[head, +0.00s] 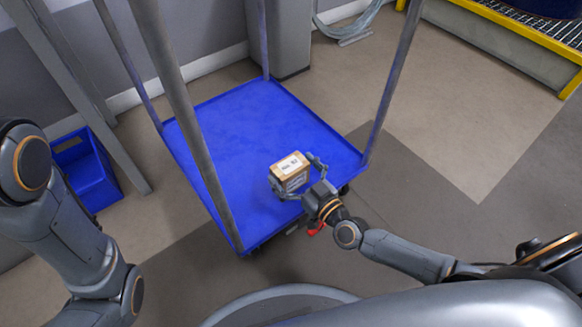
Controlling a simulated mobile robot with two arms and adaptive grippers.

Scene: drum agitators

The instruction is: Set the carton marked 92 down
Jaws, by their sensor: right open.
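A small brown carton (290,170) with white labels is on or just above the blue deck of a cart (235,120), near its front right part. The number on the carton is too small to read. My right gripper (296,178) is open, with one finger on each side of the carton. I cannot tell whether the fingers touch it. My left arm shows at the left edge, but its gripper is out of view.
Grey upright posts (182,100) rise from the cart's corners. A blue bin (86,170) stands on the floor at the left. A yellow-edged rack (515,38) is at the top right. The cart's deck is otherwise bare, and the floor at the right is clear.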

